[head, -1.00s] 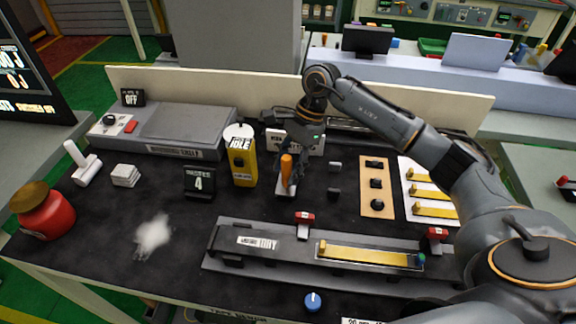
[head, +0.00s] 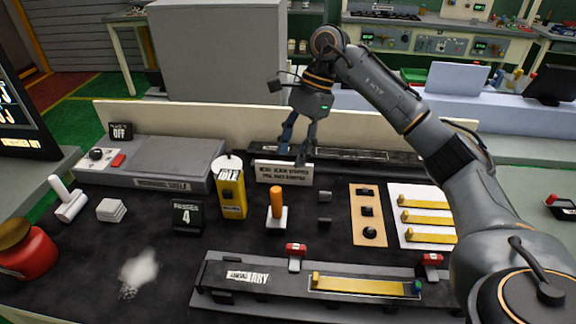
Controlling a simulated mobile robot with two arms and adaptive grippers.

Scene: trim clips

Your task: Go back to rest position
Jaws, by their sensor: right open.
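My right gripper (head: 298,150) is open and empty. It hangs fingers-down above the back of the black bench, near a white label sign (head: 284,172). An orange-handled tool (head: 277,203) stands upright on a small pale base in front of it, apart from the fingers. My left gripper is not in view.
A fixture with a yellow trim strip (head: 360,285) and red clamps lies at the front. More yellow strips (head: 428,219) lie on a white board at right. A yellow "IDLE" box (head: 231,190), a grey shelf unit (head: 160,165) and a red pot (head: 30,252) stand left.

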